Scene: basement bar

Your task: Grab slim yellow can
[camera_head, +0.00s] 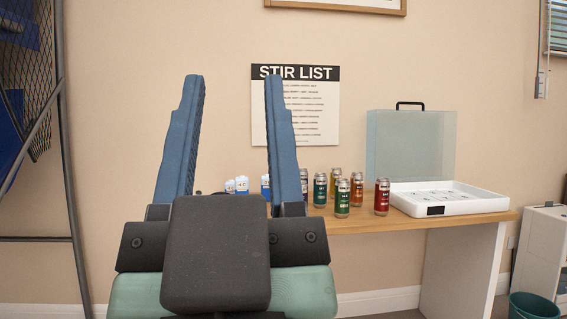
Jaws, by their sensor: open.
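Several slim cans stand upright in a group on the wooden table (440,221). A yellow can (335,178) is at the back of the group, its lower part hidden by a dark green can (342,199) in front. An orange can (357,190) is right of it, a teal can (320,190) left of it, and a red can (382,197) stands further right. A purple can (304,183) is partly covered by my gripper's right finger. My gripper (234,82) is open and empty, its fingers pointing up in the picture, left of the cans.
A white case (455,205) with a raised clear lid sits at the table's right. Small white-and-blue containers (242,184) show between my fingers. A green bin (534,306) is at lower right. A metal mesh frame (65,150) stands at left.

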